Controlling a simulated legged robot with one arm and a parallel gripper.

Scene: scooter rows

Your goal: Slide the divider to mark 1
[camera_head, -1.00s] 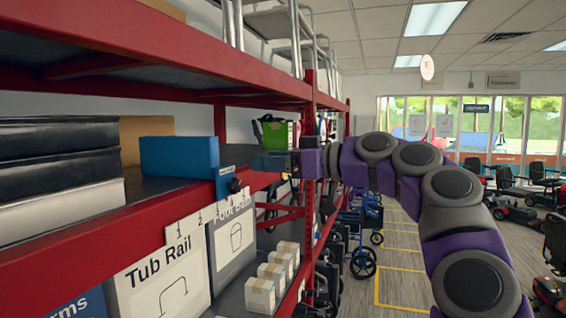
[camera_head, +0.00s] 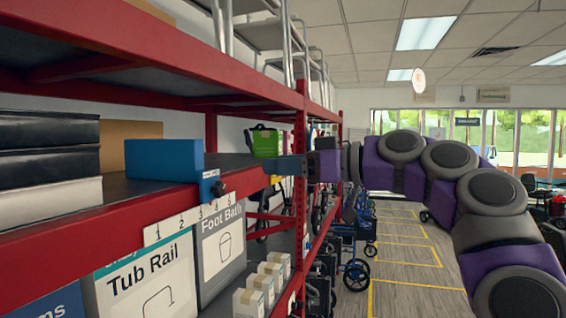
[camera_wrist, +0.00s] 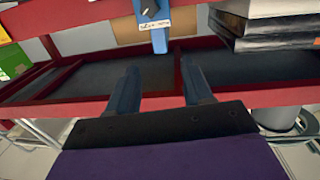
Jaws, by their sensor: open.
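The blue divider (camera_head: 163,160) stands on the upper shelf, with a front plate hanging over the red shelf edge and a black knob (camera_head: 217,189) on it. A white scale strip (camera_head: 182,223) with printed numbers runs along the edge, mark 1 at its left end. The front plate is above the higher-numbered end, right of mark 1; its exact mark is unclear. My gripper (camera_head: 280,167) is to the right of the divider, apart from it. In the wrist view my gripper (camera_wrist: 160,88) is open and empty, and the divider's front plate (camera_wrist: 158,42) shows beyond the fingertips.
Black boxes (camera_head: 45,148) and a cardboard box (camera_head: 130,140) sit left of and behind the divider. A green bag (camera_head: 264,142) stands farther along the shelf. A red upright post (camera_head: 300,150) is close to my gripper. The aisle floor (camera_head: 400,265) at right has free room.

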